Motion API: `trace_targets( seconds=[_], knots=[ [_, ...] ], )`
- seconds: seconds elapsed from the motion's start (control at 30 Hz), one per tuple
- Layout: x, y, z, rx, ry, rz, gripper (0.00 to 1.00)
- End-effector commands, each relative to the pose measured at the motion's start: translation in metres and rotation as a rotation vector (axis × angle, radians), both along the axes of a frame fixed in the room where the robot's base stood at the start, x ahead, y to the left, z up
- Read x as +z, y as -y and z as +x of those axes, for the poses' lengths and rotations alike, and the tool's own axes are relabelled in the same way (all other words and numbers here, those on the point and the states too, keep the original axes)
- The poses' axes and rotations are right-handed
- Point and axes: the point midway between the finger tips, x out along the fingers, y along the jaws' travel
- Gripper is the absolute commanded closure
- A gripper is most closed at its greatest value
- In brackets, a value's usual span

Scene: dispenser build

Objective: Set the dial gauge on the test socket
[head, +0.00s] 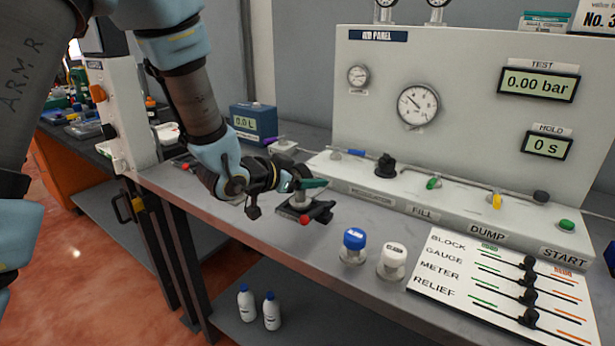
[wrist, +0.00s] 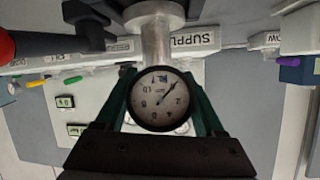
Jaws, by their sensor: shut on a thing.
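The dial gauge (wrist: 158,99) has a round white face and a thick metal stem. In the wrist view it sits between the green fingers of my gripper, which are shut on it. In the head view my gripper (head: 310,184) is low over the bench, just above a small dark fixture with a red knob (head: 304,220), perhaps the test socket. A short metal stem (head: 299,198) shows between the fingers and this fixture. The gauge's face is hidden in the head view.
The panel (head: 460,120) with its pipe and valves stands behind my gripper. A blue-capped bottle (head: 354,246) and a white-capped bottle (head: 393,261) stand to its right, before a lever board (head: 500,285). A blue meter box (head: 252,122) is at back left.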

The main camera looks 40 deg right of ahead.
Motion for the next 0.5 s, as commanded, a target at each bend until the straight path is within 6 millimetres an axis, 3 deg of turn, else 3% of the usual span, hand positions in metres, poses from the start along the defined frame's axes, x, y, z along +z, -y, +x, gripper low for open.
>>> trace_targets(
  seconds=[0.5],
  knots=[
    [-0.0071, 0.0002, 0.0001, 0.000, 0.000, -0.001, 0.97]
  ],
)
